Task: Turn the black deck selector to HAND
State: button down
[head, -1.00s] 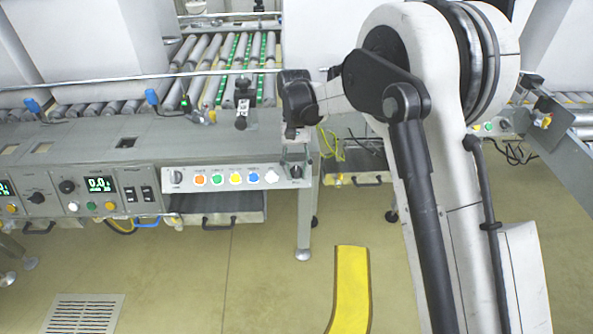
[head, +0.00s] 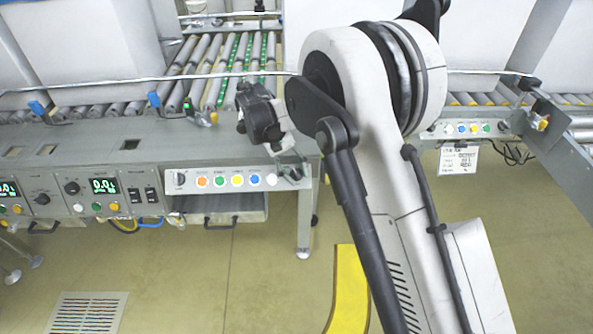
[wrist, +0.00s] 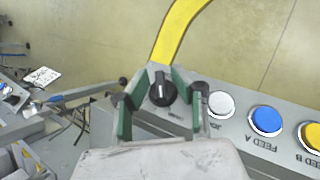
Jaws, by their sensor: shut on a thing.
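In the head view my gripper (head: 290,168) reaches down to the panel's right end and partly hides the selector. The selector's position lettering cannot be read.
A white button (wrist: 221,104), a blue button (wrist: 267,120) and a yellow button (wrist: 313,136) sit close beside the selector. A metal rail (head: 150,78) crosses behind the deck. Open floor lies in front.

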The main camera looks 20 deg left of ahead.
jog(key=shift+w, duration=0.1)
dwell(0.3)
jog(key=c, duration=1.8)
grip_release()
jog(key=shift+r, duration=0.1)
jog(key=v, duration=0.7)
jog(key=shift+a+r, duration=0.15)
jog(key=shift+o, duration=0.6)
